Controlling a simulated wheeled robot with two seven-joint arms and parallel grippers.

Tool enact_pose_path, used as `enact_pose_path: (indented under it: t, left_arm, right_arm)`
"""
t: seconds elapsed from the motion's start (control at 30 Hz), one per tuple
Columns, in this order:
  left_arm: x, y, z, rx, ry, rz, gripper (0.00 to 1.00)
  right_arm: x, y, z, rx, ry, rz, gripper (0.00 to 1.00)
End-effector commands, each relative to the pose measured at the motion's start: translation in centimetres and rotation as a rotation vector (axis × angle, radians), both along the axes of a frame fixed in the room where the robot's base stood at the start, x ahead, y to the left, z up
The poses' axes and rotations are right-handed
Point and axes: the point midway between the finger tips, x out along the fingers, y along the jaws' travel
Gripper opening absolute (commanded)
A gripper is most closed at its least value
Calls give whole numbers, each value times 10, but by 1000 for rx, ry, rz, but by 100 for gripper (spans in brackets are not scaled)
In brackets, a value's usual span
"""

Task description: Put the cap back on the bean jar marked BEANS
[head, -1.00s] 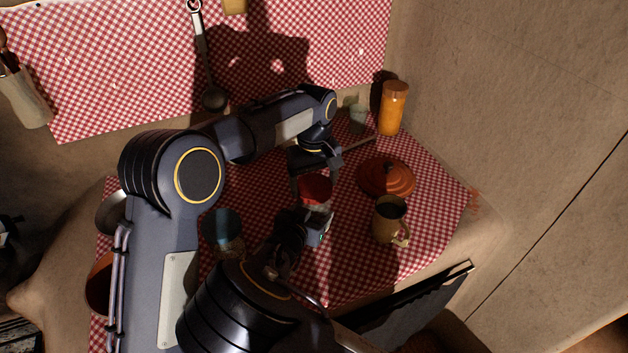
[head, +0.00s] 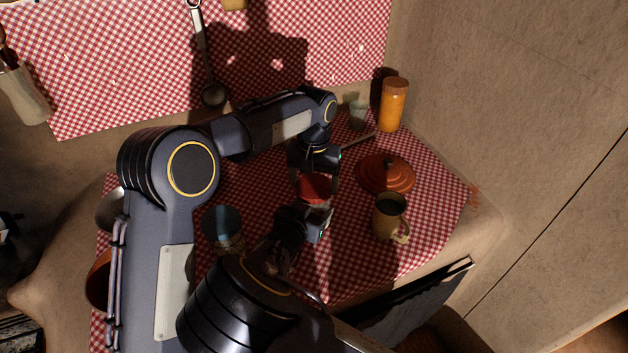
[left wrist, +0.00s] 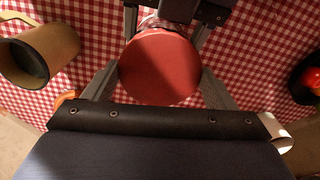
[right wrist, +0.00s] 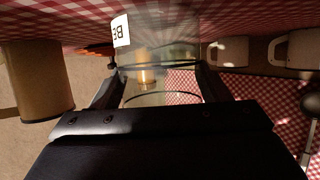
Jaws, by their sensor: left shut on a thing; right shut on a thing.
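The red cap (head: 315,188) is between the fingers of my left gripper (head: 316,182), which is shut on it; the left wrist view shows the cap (left wrist: 160,67) as a round red disc. The clear glass bean jar (head: 318,212) is directly below the cap. My right gripper (head: 306,226) is shut on the jar. In the right wrist view the jar (right wrist: 155,55) stands between the fingers, with part of a white label (right wrist: 121,32) reading "BE". The cap hides the jar's mouth, so I cannot tell whether it is seated.
A tan mug (head: 388,218) and an orange-red pot lid (head: 386,174) are to the right on the checked cloth. An orange jar (head: 393,105) and a small glass (head: 358,116) stand at the back. A dark-topped jar (head: 222,228) stands left of my right gripper.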

Motion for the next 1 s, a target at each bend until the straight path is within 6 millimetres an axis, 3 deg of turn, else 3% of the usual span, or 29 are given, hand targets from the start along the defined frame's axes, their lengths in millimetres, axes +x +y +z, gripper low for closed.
enact_pose_path:
  t: [0.2, 0.4, 0.53, 0.8, 0.83, 1.0]
  left_arm:
    - [0, 0, 0, -2, 0, -601, 57]
    - [0, 0, 0, -1, -1, -976, 57]
    - [0, 0, 0, -1, -1, -1059, 57]
    - [0, 0, 0, 0, -1, -1064, 57]
    - [0, 0, 0, 0, -1, -1063, 82]
    - [0, 0, 0, 0, -1, -1062, 100]
  right_arm:
    - [0, 0, 0, 0, 1, 0, 6]
    - [0, 0, 0, 0, 1, 0, 6]
    - [0, 0, 0, 0, 1, -1, 6]
    - [0, 0, 0, 0, 1, -1, 6]
    - [0, 0, -1, 0, 1, -1, 6]
    - [0, 0, 0, 0, 1, -1, 6]
